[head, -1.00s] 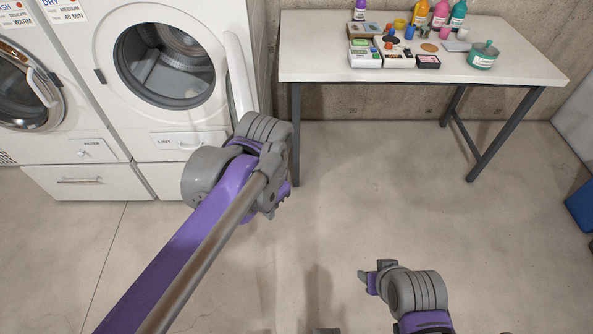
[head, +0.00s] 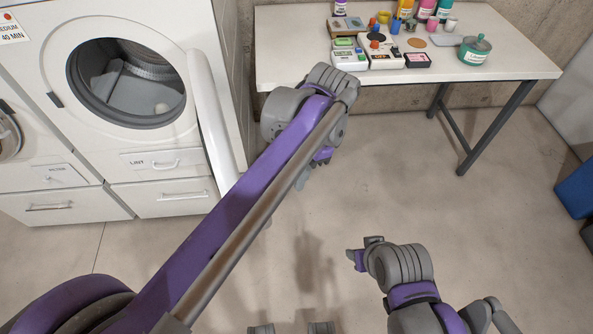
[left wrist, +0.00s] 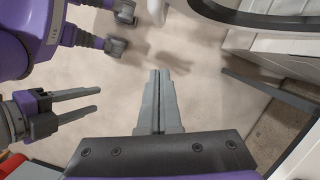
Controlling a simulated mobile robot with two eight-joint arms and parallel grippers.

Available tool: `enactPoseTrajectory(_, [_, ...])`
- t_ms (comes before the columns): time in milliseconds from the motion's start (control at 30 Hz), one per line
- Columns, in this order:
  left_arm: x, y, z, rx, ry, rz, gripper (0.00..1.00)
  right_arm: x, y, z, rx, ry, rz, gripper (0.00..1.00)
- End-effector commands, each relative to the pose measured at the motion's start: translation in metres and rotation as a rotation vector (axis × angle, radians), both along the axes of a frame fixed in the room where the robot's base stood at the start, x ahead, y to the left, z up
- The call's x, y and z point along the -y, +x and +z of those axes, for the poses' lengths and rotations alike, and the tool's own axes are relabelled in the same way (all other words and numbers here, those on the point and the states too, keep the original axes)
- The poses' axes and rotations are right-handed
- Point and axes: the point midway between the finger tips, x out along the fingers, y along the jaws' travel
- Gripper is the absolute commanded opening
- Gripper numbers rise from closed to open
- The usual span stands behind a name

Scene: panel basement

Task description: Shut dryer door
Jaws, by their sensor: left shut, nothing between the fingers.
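The white dryer (head: 130,25) stands at the left in the head view, its round dark-rimmed drum opening uncovered. Its door (head: 212,115) is open, seen nearly edge-on, sticking out from the opening's right side. My left arm crosses in front of the door's lower end. My left gripper (head: 303,178) is right of the door, apart from it, pointing down and partly hidden by its wrist. The left wrist view shows its fingers (left wrist: 160,78) shut and empty, with a curved dark-rimmed part, apparently the door, at top right. My right gripper (left wrist: 98,100) is open and empty.
A white table (head: 290,60) with bottles, cups and small boxes stands right of the dryer, its edge close behind my left wrist. A washer (head: 20,165) is at far left. A blue object (head: 577,188) is at the right edge. The middle floor is clear.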

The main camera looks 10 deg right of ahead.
Motion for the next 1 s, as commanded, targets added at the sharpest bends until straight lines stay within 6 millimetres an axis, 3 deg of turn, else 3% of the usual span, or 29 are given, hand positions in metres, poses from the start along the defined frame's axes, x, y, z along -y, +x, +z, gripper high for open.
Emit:
enactPoseTrajectory(300, [-0.016,-0.007,-0.067,0.000,0.000,0.002,0.00,0.000,-0.001,-0.008,-0.003,0.000,0.000,0.50])
enactPoseTrajectory(400, [-0.033,-0.014,-0.063,0.000,0.001,0.004,0.00,0.000,-0.001,-0.007,-0.002,0.000,0.000,0.50])
enactPoseTrajectory(600, [-0.049,-0.021,-0.063,0.000,0.000,0.002,0.00,0.000,0.000,-0.006,-0.002,0.000,0.000,0.50])
enactPoseTrajectory(1000, [-0.052,-0.023,-0.063,0.000,0.000,0.001,0.00,0.000,0.000,-0.006,-0.002,0.000,0.000,0.50])
